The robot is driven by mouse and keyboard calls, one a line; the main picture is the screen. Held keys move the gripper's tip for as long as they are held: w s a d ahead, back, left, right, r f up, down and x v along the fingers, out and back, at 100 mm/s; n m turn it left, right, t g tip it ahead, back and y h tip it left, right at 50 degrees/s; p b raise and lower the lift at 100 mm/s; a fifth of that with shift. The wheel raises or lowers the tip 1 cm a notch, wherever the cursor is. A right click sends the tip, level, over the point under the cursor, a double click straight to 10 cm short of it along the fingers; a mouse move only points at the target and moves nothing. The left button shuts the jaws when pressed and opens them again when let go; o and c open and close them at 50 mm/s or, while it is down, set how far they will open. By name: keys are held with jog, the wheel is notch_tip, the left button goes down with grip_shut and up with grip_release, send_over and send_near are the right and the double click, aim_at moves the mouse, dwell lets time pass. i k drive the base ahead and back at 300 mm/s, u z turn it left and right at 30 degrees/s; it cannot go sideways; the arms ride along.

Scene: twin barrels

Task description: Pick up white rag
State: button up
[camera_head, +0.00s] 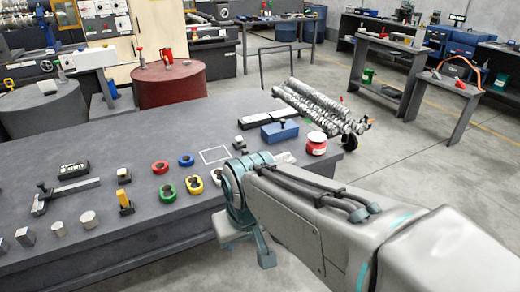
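My arm reaches in from the lower right, over the front edge of the dark grey workbench (120,223). My gripper (247,247) hangs at its end, beside the bench edge. Parts of its teal fingers show, but the arm's end covers much of it, and its opening is unclear. A flat whitish patch (286,157) lies on the bench just behind my arm, partly covered by it; I cannot tell whether it is the white rag. A small white object (47,87) sits on the grey barrel (45,108) at the left; it is too small to identify.
A red jar (316,144) and a blue box (280,131) stand near the bench's right end. Coloured rings, including a red one (160,167), and metal pieces cover the front. A red barrel (168,88) stands behind. Open floor (430,165) lies to the right.

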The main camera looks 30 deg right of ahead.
aim_at(287, 158)
jog(key=i, duration=0.4)
jog(key=z, duration=0.6)
jog(key=i, duration=0.75)
jog(key=z, duration=0.65)
jog(key=i, duration=0.45)
jog(key=u, duration=0.05)
